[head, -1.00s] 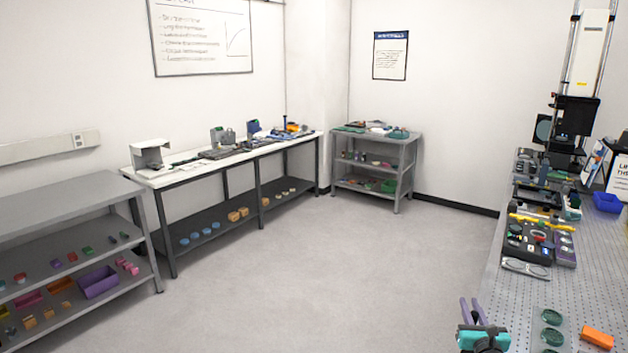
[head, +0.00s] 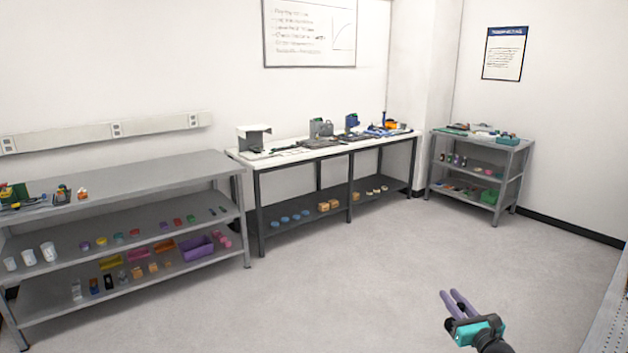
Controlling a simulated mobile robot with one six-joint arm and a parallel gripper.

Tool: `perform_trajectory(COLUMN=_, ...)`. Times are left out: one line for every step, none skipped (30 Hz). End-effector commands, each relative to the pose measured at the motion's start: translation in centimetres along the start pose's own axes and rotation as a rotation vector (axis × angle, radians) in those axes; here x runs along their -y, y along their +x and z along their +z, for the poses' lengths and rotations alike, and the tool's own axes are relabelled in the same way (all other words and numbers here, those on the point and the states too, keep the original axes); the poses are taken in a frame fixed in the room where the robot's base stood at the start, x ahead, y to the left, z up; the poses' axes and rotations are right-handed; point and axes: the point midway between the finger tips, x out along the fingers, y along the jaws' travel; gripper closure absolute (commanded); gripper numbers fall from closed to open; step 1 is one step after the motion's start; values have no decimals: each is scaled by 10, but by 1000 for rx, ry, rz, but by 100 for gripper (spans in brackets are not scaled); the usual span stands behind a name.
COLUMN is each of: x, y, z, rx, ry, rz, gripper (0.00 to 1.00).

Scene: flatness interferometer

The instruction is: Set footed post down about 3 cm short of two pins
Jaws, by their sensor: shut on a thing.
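My gripper (head: 449,293) shows at the lower right of the head view, with two purple fingers and a teal and black body. It is over the open floor, away from every table. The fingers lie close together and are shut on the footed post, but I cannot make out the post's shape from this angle. I do not see the two pins.
A grey shelf unit (head: 130,177) with cups and small parts stands at left. A white-topped bench (head: 290,152) with instruments stands against the wall. A grey cart (head: 513,143) is at the back right. A perforated table edge (head: 612,325) shows at far right. The floor between is clear.

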Motion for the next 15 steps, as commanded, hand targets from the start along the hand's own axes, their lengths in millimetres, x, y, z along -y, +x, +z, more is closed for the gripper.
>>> perform_trajectory(x=-19, y=8, z=-4, rx=0, ry=-1, rz=44, gripper=100)
perform_trajectory(x=-30, y=12, z=-4, rx=1, ry=0, rz=70, gripper=100)
perform_trajectory(x=-44, y=17, z=-5, rx=1, ry=0, rz=105, gripper=100)
perform_trajectory(x=-55, y=20, z=-6, rx=1, ry=-1, rz=133, gripper=100)
perform_trajectory(x=-66, y=24, z=-7, rx=0, ry=-1, rz=161, gripper=100)
perform_trajectory(x=-81, y=27, z=-8, rx=1, ry=0, rz=199, gripper=100)
perform_trajectory(x=-93, y=30, z=-8, rx=0, ry=-1, rz=228, gripper=100)
perform_trajectory(x=-104, y=32, z=-9, rx=0, ry=-1, rz=259, gripper=100)
perform_trajectory(x=-119, y=34, z=-10, rx=1, ry=0, rz=299, gripper=100)
perform_trajectory(x=-131, y=36, z=-12, rx=0, ry=0, rz=330, gripper=100)
perform_trajectory(x=-142, y=36, z=-13, rx=0, ry=-1, rz=362, gripper=100)
perform_trajectory(x=-158, y=37, z=-14, rx=0, ry=-1, rz=407, gripper=100)
perform_trajectory(x=-169, y=37, z=-16, rx=0, ry=0, rz=441, gripper=100)
perform_trajectory(x=-180, y=36, z=-17, rx=0, ry=0, rz=475, gripper=100)
perform_trajectory(x=-192, y=34, z=-18, rx=-1, ry=0, rz=517, gripper=100)
